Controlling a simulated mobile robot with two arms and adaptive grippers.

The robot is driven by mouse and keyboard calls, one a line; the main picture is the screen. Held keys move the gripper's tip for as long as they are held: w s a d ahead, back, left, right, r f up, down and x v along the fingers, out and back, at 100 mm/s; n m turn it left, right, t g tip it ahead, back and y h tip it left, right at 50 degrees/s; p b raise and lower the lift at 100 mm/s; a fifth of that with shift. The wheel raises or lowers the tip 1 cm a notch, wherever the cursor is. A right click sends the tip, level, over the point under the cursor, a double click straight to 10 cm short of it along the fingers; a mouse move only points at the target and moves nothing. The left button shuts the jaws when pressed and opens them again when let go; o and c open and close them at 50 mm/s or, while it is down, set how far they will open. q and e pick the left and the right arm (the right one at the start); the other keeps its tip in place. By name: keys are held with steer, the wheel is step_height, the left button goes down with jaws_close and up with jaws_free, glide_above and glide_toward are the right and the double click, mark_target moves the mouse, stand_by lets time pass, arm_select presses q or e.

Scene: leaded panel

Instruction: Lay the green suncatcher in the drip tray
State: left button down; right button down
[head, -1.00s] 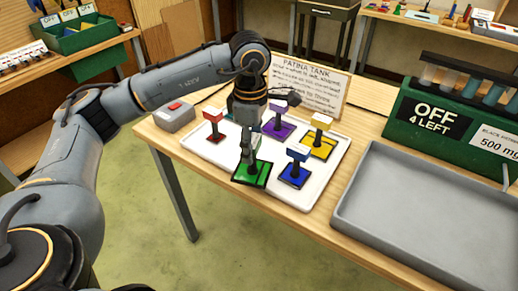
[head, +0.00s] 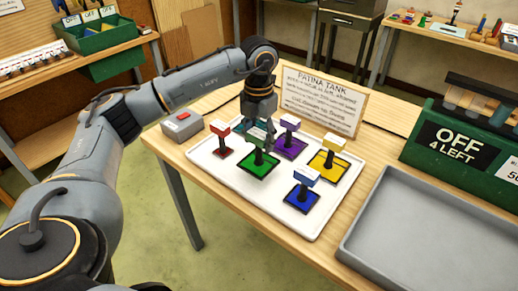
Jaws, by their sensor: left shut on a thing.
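The green suncatcher (head: 258,165) is a square green panel with a dark edge and an upright stem. My left gripper (head: 260,146) is shut on its stem from above. The panel appears over the white tray (head: 252,203), seemingly raised, though the exact gap under it is hard to judge. The grey tray (head: 400,262), which looks like the drip tray, lies to the right with a bare floor. My right gripper is not in view.
Red (head: 222,152), purple (head: 293,148), yellow (head: 328,166) and blue (head: 301,202) suncatchers stand on the white tray. A sign (head: 320,95) stands behind. A green tank unit (head: 462,150) reading "OFF 4 LEFT" stands behind the grey tray. A grey switch box (head: 182,126) is at left.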

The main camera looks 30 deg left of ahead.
mark_target(259, 163)
arm_select(q)
step_height(259, 163, down, 4)
steer(key=shift+r+p, duration=0.15)
steer(key=shift+p, duration=0.25)
steer(key=shift+f, duration=0.25)
steer(key=c, duration=0.5)
jaws_free()
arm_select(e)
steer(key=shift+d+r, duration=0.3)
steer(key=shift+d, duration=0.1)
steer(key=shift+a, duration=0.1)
